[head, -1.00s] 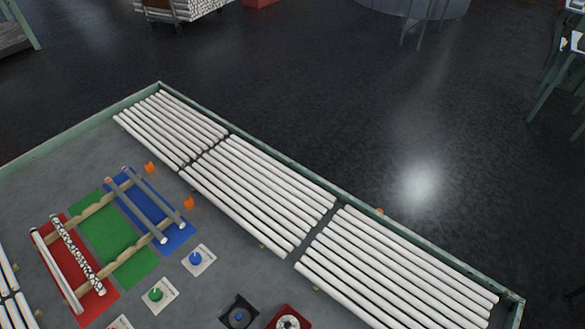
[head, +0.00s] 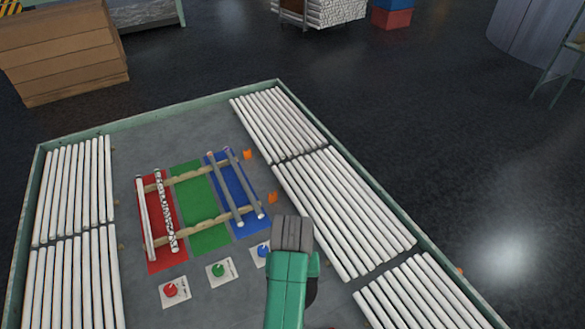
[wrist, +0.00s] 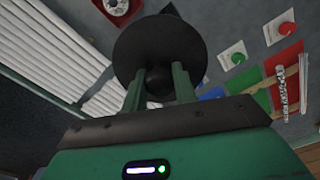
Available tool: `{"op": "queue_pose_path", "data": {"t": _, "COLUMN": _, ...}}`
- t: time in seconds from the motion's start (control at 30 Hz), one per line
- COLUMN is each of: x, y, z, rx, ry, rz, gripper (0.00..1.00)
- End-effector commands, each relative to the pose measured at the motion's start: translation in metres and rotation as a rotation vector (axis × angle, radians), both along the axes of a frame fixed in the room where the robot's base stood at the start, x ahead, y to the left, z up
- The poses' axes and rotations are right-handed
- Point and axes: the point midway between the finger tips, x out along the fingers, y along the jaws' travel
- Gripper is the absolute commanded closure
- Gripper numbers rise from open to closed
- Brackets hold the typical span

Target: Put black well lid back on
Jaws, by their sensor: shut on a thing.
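The black lid (wrist: 185,42) is a wide dark disc with a round knob (wrist: 158,82) in the wrist view. My gripper (wrist: 157,79) is shut on this knob, with one green finger on each side. The lid is held off the table and covers part of the view behind it. A small dark patch shows just past the lid's far edge; I cannot tell if it is the black well. In the head view my green arm covers the table's front middle, and the well is not visible there.
Cards with a red knob (head: 170,290), green knob (head: 218,270) and blue knob (head: 263,253) lie before the coloured mats (head: 201,206). White tubes (head: 345,210) line both sides.

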Motion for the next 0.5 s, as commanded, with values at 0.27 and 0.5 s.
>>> {"op": "queue_pose_path", "data": {"t": 0.27, "x": -0.032, "y": -0.001, "z": 0.039, "rx": -0.003, "ry": 0.005, "rz": -0.005, "gripper": 1.00}}
{"op": "queue_pose_path", "data": {"t": 0.5, "x": -0.068, "y": -0.001, "z": 0.080, "rx": -0.003, "ry": 0.006, "rz": -0.004, "gripper": 1.00}}
